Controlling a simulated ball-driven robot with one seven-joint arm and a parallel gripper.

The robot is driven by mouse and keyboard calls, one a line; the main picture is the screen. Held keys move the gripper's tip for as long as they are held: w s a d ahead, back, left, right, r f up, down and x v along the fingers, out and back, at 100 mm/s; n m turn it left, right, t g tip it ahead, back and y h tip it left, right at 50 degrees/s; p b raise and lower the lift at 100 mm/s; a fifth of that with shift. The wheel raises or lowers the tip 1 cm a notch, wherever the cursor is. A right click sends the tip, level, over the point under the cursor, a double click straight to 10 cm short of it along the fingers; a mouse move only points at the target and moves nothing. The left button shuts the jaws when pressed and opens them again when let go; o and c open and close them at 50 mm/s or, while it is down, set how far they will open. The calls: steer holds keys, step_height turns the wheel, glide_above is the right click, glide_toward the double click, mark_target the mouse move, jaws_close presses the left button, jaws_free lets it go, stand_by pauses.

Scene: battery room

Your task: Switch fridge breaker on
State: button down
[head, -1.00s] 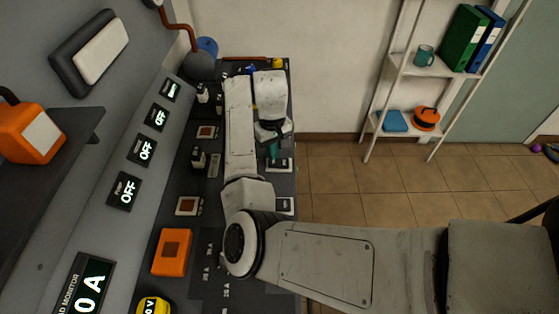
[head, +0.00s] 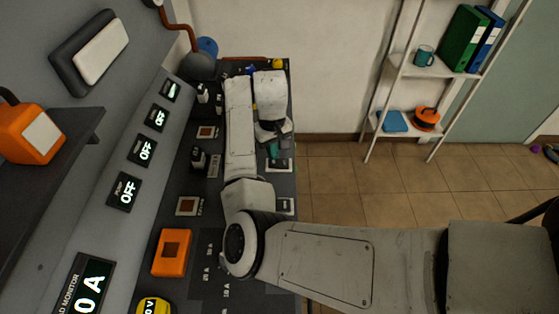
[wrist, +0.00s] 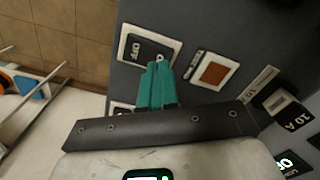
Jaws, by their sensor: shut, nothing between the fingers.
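My gripper (wrist: 158,70) has teal fingers, shut and empty. In the wrist view the fingertips are at the lower right edge of a white-framed black rocker switch (wrist: 135,47) marked OFF. I cannot tell whether they touch it. In the head view my gripper (head: 273,149) is at the far end of the dark panel, just beyond a switch (head: 279,165); my arm hides much around it. Another white-framed switch (head: 285,205) lies nearer. No fridge label is readable. Two wall displays, the nearer (head: 125,191) and the middle (head: 141,151), read OFF.
A white-framed brown square (wrist: 213,72) lies beside the switch, with a black 10 A block (wrist: 283,108) further right. An orange block (head: 172,252) and a yellow round part (head: 152,305) are on the near panel.

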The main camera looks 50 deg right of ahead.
steer(key=shift+f+b, duration=0.35)
steer(key=shift+f, duration=0.6)
stand_by(1.1)
steer(key=shift+r, duration=0.1)
step_height(320, 180, up, 7)
steer(key=p, duration=0.7)
stand_by(0.8)
steer(key=shift+h, duration=0.9)
steer(key=s+d, duration=0.1)
steer(key=s+d+f, duration=0.1)
steer(key=s, duration=0.1)
steer(key=s+d+f+b, duration=0.1)
steer(key=s, duration=0.1)
steer(key=shift+s+d+f, duration=0.1)
steer(key=shift+d+f, duration=0.05)
steer(key=shift+d, duration=0.2)
steer(key=s+a+f+n+b, duration=0.1)
steer(key=s+a+f, duration=0.2)
steer(key=s+a, duration=0.3)
steer(key=s+a+f+n+y+b, duration=0.1)
steer(key=s+a+f, duration=0.1)
steer(key=s+a, duration=0.4)
steer(key=s+a+f+n+t+b, duration=0.1)
steer(key=s+a+f+b, duration=0.1)
steer(key=s+a, duration=0.4)
steer(key=s+f, duration=0.1)
steer(key=s, duration=0.2)
steer(key=shift+a+f+n+y, duration=0.3)
steer(key=shift+a+f, duration=0.05)
steer(key=shift+a, duration=0.05)
